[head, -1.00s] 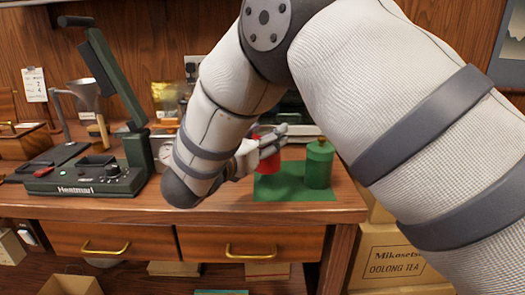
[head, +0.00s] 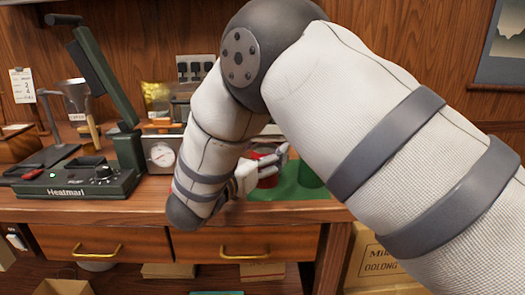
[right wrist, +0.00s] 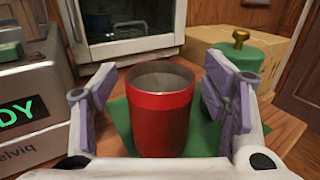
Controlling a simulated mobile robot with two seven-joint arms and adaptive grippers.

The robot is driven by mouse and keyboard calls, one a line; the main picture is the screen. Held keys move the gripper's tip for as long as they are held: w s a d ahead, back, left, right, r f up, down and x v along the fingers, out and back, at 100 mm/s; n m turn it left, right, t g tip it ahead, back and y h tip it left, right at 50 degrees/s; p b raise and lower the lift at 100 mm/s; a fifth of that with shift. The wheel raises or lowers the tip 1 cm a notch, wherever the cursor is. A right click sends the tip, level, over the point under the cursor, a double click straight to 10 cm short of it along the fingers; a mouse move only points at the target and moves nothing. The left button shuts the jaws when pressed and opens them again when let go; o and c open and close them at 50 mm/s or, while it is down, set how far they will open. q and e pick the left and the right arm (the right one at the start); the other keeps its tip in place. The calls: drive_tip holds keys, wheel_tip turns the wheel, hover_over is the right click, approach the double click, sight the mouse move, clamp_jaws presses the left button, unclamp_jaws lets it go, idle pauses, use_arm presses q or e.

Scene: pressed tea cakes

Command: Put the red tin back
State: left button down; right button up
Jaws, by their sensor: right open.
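The red tin (right wrist: 161,118) stands upright and lidless on the green mat (right wrist: 121,122); its grey inside shows. My right gripper (right wrist: 162,92) is open, one finger on each side of the tin, with small gaps visible on both sides. In the head view the right gripper (head: 272,165) is at the red tin (head: 266,176), its fingers partly covering it, and the green mat (head: 285,191) lies beneath. My left gripper is not in view.
A green tin (right wrist: 236,57) with a brass-knobbed lid stands close on the right; my arm partly hides it in the head view (head: 309,174). A machine with a green-lit display (right wrist: 24,110) is close on the left. The heat sealer (head: 75,182) stands at the counter's left.

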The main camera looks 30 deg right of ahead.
drive_tip(key=shift+r, duration=0.25)
drive_tip(key=v, duration=1.2)
drive_tip(key=shift+f, duration=0.15)
